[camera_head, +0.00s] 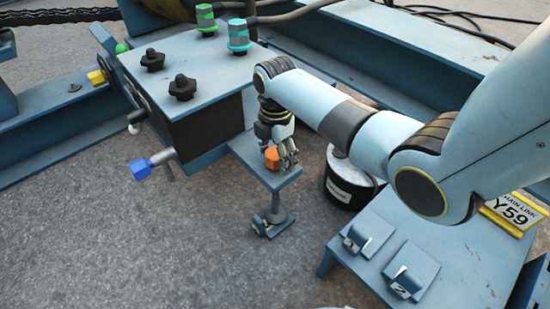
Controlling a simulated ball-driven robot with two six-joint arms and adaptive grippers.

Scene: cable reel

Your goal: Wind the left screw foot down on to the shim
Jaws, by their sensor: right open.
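The screw foot has an orange head (272,158) on top of a blue bracket plate (256,172). Its grey stem and round pad (278,213) show below the plate. A small blue-grey piece (260,226), which looks like the shim, lies on the ground at the pad. I cannot tell whether the pad touches it. My right gripper (281,156) is open and points down at the orange head, with its fingers right beside it. Whether both fingers straddle the head is hidden. My left gripper is out of view.
A blue box (190,70) with black knobs stands behind the bracket. A blue-tipped handle (140,169) sticks out on its left. A black and white drum (348,184) stands right of the bracket. A blue table (445,235) with numbered blocks is at the right.

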